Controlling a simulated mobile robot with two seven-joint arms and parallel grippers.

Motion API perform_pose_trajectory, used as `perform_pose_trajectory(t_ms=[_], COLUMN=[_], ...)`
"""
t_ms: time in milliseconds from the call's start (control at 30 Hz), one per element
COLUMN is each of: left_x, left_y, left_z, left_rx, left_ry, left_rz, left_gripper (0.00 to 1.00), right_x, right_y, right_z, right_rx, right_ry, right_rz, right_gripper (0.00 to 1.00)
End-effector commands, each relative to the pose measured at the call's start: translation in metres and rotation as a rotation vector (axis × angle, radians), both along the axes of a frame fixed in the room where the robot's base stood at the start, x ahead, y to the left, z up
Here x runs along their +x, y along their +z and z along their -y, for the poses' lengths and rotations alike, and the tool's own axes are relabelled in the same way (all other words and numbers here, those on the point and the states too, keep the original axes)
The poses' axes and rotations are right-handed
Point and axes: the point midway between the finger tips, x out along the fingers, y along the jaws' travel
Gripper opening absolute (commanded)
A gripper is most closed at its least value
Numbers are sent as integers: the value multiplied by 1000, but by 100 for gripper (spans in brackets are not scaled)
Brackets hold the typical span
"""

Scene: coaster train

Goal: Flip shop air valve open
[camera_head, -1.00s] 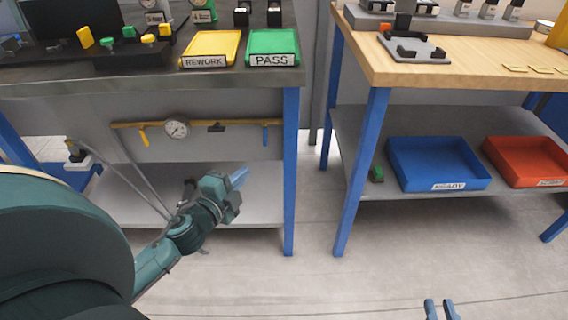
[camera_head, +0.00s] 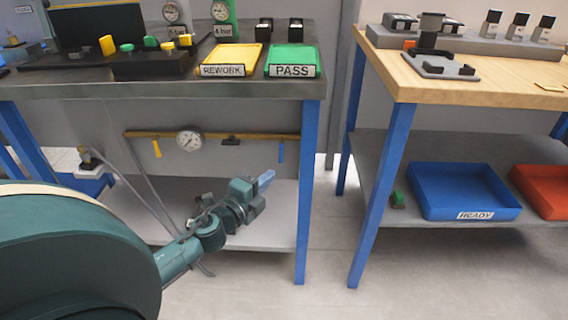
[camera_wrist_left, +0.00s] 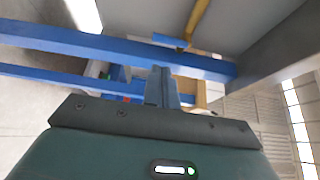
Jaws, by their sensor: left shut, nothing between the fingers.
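A yellow air pipe (camera_head: 215,135) runs under the left bench. It carries a round gauge (camera_head: 189,139), a yellow lever (camera_head: 156,148) on the left and a blue lever (camera_head: 281,152) at its right end. Both levers hang down. My left gripper (camera_head: 265,178) is shut and empty, below and slightly left of the blue lever, apart from it in the picture. In the left wrist view, its closed fingers (camera_wrist_left: 162,86) point toward the yellow pipe (camera_wrist_left: 198,18) and the blue lever (camera_wrist_left: 170,40). My right gripper is out of view.
The left bench's blue leg (camera_head: 309,190) stands just right of my left gripper. A grey lower shelf (camera_head: 260,228) lies beneath it. A wooden bench (camera_head: 440,85) with a blue READY tray (camera_head: 465,190) on its shelf stands right, with open floor between the benches.

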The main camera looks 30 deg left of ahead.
Motion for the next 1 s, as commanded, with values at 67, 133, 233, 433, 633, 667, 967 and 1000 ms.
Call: perform_pose_trajectory(t_ms=[67,133,233,433,633,667,967,1000], left_x=[16,28,45,70,79,80,80,80], left_y=[1,1,0,-1,-1,-1,-1,-1], left_z=[-1,-1,-1,-2,-2,-2,-2,-2], left_rx=[3,4,1,0,0,0,1,2], left_ry=[1,1,1,2,1,1,1,1], left_rz=[3,3,3,1,0,-1,-1,-2], left_gripper=[0,0,0,0,0,0,0,0], right_x=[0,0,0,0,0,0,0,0], right_y=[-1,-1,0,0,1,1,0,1], right_z=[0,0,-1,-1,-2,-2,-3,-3], right_rx=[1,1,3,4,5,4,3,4], right_ry=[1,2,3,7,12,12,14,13], right_rz=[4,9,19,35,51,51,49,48], right_gripper=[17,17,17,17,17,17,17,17])
